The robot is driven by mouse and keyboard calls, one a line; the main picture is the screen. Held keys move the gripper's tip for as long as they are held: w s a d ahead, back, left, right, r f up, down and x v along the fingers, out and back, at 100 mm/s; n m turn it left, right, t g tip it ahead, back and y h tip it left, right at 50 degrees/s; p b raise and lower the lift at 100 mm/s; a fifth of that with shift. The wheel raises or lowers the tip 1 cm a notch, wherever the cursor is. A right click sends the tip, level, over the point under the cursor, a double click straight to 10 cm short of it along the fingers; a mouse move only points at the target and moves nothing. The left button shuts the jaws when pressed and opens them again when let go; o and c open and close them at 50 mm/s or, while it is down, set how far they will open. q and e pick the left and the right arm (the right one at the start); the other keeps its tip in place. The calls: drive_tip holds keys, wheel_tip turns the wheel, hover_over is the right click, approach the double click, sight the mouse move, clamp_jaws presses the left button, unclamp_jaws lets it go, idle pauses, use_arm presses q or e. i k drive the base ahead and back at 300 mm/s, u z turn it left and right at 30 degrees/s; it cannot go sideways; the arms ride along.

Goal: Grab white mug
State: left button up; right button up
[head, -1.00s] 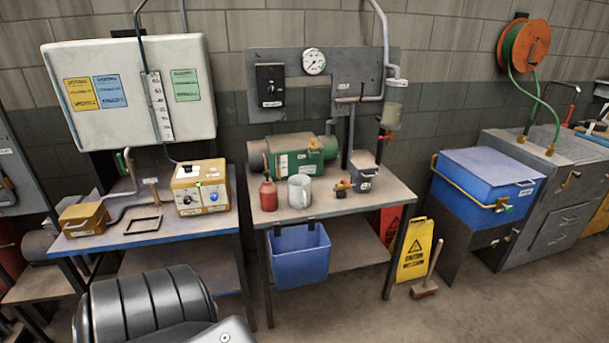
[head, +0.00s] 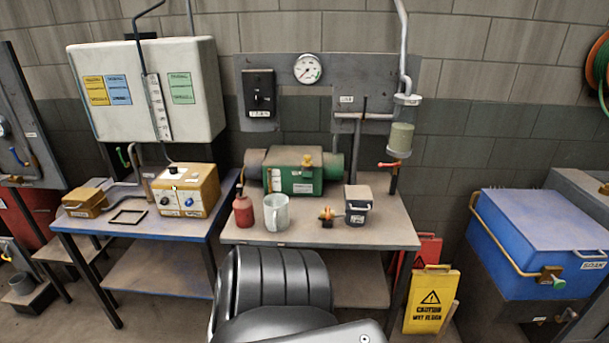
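The white mug (head: 276,212) stands upright on the grey workbench (head: 352,232) in the middle of the head view, near the bench's front edge. Its handle shows at its right side. A red bottle (head: 243,210) stands just to its left. Neither of my grippers shows in the head view. Part of my own dark body is at the bottom middle, in front of the bench and below the mug.
A green machine (head: 293,172) sits behind the mug. A small brass valve (head: 326,215) and a dark lidded container (head: 358,204) stand to its right. A yellow caution sign (head: 431,301) stands on the floor. A blue-topped bench (head: 150,236) is at left, a blue chest (head: 540,240) at right.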

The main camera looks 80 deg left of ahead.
sight(276, 204)
drive_tip(key=u, duration=0.3)
drive_tip(key=i, duration=0.9)
drive_tip(key=u, duration=1.45)
drive_tip(key=i, duration=0.75)
drive_tip(key=u, duration=0.7)
